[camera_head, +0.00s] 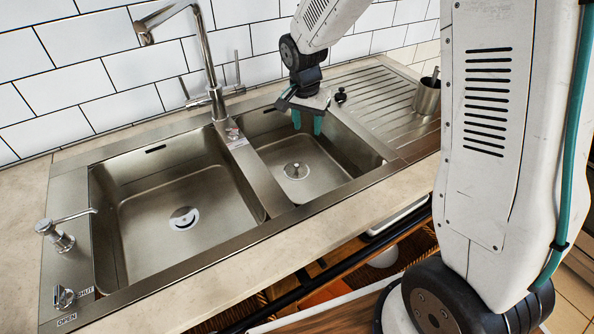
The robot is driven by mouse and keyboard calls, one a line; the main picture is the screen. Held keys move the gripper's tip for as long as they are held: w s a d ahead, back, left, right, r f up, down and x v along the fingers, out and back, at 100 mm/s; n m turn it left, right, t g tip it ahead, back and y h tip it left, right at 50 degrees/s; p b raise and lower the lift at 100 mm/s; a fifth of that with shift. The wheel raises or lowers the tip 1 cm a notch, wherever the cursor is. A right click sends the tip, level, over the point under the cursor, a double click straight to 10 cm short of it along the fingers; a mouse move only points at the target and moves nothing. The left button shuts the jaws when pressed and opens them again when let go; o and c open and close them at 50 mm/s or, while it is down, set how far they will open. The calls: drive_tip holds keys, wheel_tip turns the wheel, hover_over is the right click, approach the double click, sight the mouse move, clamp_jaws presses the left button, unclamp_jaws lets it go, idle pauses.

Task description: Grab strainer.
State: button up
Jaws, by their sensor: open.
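A round metal strainer (296,170) with a raised middle sits in the drain on the floor of the right sink basin. A second round drain piece (184,218), light and shiny, lies in the floor of the larger left basin; I cannot tell if it is also a strainer. My gripper (307,122) has teal fingertips pointing down, spread apart with nothing seen between them. It is over the back part of the right basin, above and behind the strainer, apart from it.
A tall faucet (213,75) stands behind the divider between the basins. A metal cup (427,97) stands on the ridged drainboard (375,100) at right. A small black knob (340,95) is behind the right basin. A soap dispenser (57,237) is at left. Both basins look empty.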

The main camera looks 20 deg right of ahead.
drive_tip(key=m, duration=0.2)
approach(297, 165)
drive_tip(key=shift+w+d+f, duration=0.1)
drive_tip(key=shift+w+d, duration=0.05)
drive_tip(key=f, duration=0.8)
drive_tip(key=shift+w+d+f, duration=0.25)
drive_tip(key=shift+f, duration=0.05)
clamp_jaws()
